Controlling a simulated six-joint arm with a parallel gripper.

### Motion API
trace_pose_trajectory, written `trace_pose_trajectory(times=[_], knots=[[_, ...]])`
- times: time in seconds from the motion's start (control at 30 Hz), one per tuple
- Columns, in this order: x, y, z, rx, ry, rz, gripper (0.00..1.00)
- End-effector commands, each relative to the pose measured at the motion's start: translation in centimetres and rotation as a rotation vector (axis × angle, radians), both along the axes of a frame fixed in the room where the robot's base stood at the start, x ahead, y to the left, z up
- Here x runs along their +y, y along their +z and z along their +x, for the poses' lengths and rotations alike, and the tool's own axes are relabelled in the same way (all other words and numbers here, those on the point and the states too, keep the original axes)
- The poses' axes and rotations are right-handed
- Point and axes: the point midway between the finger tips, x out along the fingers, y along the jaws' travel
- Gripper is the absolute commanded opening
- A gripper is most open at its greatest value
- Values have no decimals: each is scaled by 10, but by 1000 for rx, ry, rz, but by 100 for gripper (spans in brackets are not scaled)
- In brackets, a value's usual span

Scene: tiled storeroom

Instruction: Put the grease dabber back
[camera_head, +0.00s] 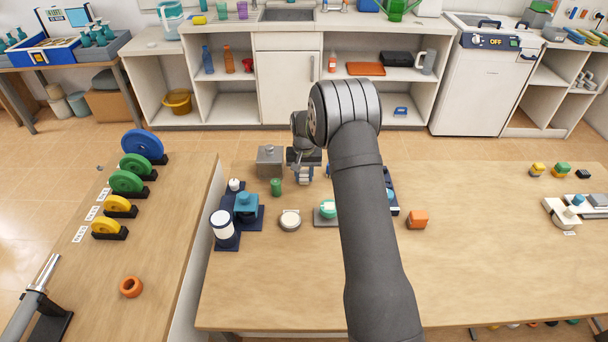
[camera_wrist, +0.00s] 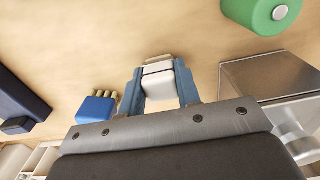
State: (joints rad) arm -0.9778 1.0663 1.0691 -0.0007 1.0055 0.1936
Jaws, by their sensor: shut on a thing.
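My gripper (camera_head: 305,176) is low over the far part of the middle table, just right of the grey metal box. In the wrist view its blue fingers (camera_wrist: 158,85) are shut on a small white piece (camera_wrist: 158,80) with a beige end. I take this piece to be the grease dabber, though its full shape is hidden by the fingers. In the head view it is too small to make out clearly. I cannot tell whether it touches the table. I cannot tell which holder belongs to it.
A grey metal box (camera_head: 270,163) and a green cylinder (camera_head: 276,187) stand close left of my gripper. A blue block with tan pegs (camera_wrist: 98,108) is nearby. A white round dish (camera_head: 290,220), a teal piece (camera_head: 327,209) and an orange block (camera_head: 418,220) stand nearer. The front is clear.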

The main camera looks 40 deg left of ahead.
Motion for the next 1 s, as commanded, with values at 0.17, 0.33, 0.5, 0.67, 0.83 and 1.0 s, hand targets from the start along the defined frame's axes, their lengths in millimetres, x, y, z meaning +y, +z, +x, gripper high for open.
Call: trace_pose_trajectory(times=[0.17,0.33,0.5,0.67,0.83,1.0], knots=[[0,-3,0,0,0,0,40],[0,-3,0,0,0,0,52],[0,-2,0,0,0,0,52],[0,11,0,-1,0,1,52],[1,45,1,-2,0,4,52],[0,82,0,-1,0,3,52]])
